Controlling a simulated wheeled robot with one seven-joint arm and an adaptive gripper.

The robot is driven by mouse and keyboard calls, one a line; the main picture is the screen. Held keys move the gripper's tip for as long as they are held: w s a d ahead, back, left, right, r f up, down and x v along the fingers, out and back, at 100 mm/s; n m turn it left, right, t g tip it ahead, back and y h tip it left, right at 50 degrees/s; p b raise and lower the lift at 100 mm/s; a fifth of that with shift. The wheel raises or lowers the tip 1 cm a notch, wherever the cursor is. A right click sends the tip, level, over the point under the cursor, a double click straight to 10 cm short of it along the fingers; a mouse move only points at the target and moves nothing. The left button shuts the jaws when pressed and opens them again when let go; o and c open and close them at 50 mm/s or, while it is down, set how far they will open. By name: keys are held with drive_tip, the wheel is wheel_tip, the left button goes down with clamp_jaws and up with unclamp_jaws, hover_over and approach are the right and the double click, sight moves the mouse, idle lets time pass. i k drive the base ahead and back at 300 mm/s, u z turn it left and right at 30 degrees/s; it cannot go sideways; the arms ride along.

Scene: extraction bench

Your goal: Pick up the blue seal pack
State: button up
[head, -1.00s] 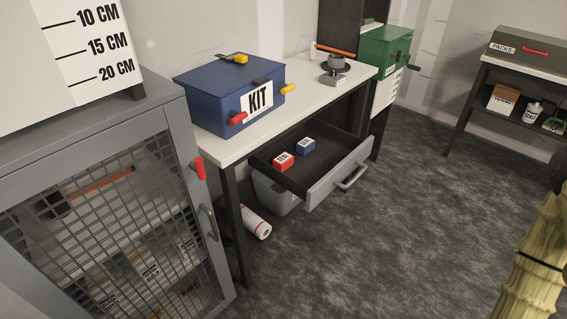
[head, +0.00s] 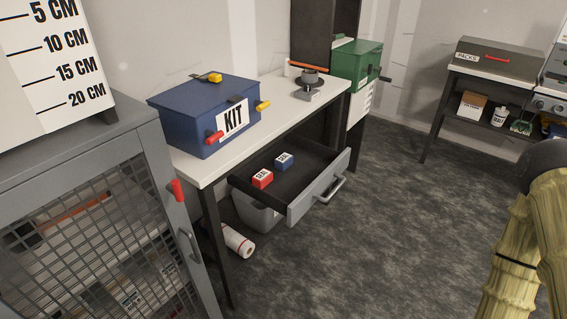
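The blue seal pack (head: 284,161) is a small blue box with a white label on top. It lies inside the open drawer (head: 319,195) under the white-topped bench, towards the drawer's back. A red seal pack (head: 262,178) of like size lies beside it, to the left and nearer the camera, a small gap apart. At the right edge, a yellowish, ribbed part of my arm shows, with a dark rounded part above it. My gripper's fingers are not in view, and nothing touches the blue pack.
A blue KIT box (head: 206,118) stands on the bench (head: 207,172) above the drawer. A mesh-door cabinet (head: 95,215) is at the left. A bin (head: 256,212) and a white roll (head: 237,242) are below. The floor (head: 390,230) right of the drawer is clear.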

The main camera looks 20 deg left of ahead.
sight(285, 161)
drive_tip(key=k, duration=0.5)
drive_tip(key=u, duration=0.35)
drive_tip(key=i, duration=1)
drive_tip(key=u, duration=0.4)
